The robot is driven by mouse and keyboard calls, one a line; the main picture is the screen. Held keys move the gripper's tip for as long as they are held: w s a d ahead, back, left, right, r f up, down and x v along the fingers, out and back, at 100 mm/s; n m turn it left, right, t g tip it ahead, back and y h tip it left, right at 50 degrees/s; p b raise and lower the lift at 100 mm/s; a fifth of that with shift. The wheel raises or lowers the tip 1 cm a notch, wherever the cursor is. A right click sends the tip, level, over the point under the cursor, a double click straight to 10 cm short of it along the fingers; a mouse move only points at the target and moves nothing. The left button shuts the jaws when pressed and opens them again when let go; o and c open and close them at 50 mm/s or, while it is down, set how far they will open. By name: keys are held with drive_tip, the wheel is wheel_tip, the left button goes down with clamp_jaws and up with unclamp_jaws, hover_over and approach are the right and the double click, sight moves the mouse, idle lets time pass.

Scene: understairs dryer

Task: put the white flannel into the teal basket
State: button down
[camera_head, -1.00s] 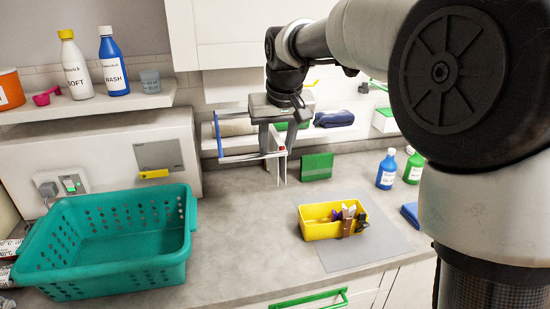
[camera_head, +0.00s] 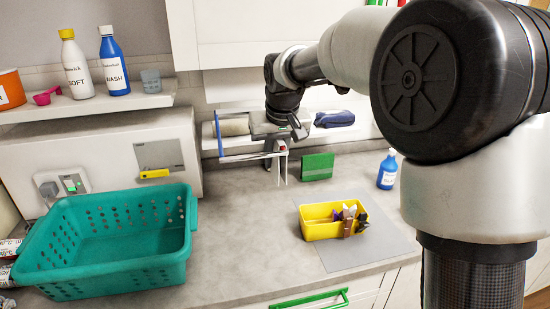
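A pale, off-white rolled cloth (camera_head: 235,126), which looks like the white flannel, lies on the low shelf at the back wall, behind a blue front rail. The teal basket (camera_head: 108,279) stands on the counter at the left front; its visible inside is empty. My gripper (camera_head: 271,157) is at the shelf just right of the pale roll, pointing down near a white upright divider. Its fingers are small and partly merged with the divider, so I cannot tell whether they are open or shut. I see no cloth held in it.
A navy rolled cloth (camera_head: 334,119) lies further right on the shelf. A green block (camera_head: 317,167), a blue bottle (camera_head: 387,170) and a yellow caddy (camera_head: 320,230) with several small items stand on the counter. The counter between basket and caddy is clear. Bottles stand on the upper left shelf.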

drive_tip(key=shift+r+p, duration=5.25)
drive_tip(key=shift+r, duration=1.3)
drive_tip(key=s+a, duration=0.4)
drive_tip(key=a, duration=1.1)
drive_tip(key=shift+a, duration=0.25)
drive_tip(key=shift+s+f, duration=0.1)
drive_tip(key=s+a, duration=0.4)
drive_tip(key=a, duration=1.1)
drive_tip(key=shift+a, duration=0.2)
